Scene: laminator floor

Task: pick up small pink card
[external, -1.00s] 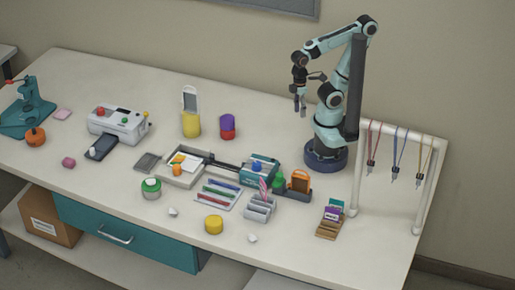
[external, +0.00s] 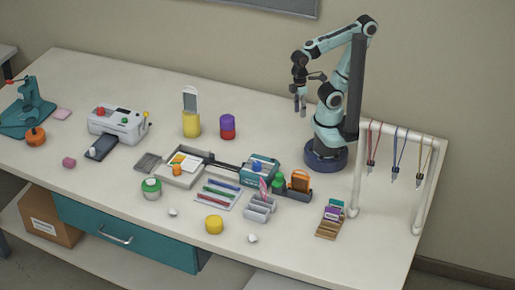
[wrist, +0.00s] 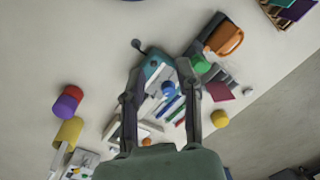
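A small flat pink card (external: 62,114) lies on the table at the far left, beside the teal press (external: 27,110). I cannot make it out in the wrist view. A striped pink piece (external: 264,187) also stands in the grey slotted holder (external: 259,211) near the middle right. My gripper (external: 301,104) hangs high above the back right of the table, far from the flat pink card. In the wrist view my gripper (wrist: 160,72) has its two fingers spread wide, with nothing between them but the table objects far below.
A white laminator (external: 118,123), a yellow container (external: 191,124) and a purple-red cylinder (external: 227,127) stand between my arm and the left side. An orange round object (external: 36,136) and a pink block (external: 69,162) are near the press. A white rack (external: 392,138) with lanyards stands at right.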

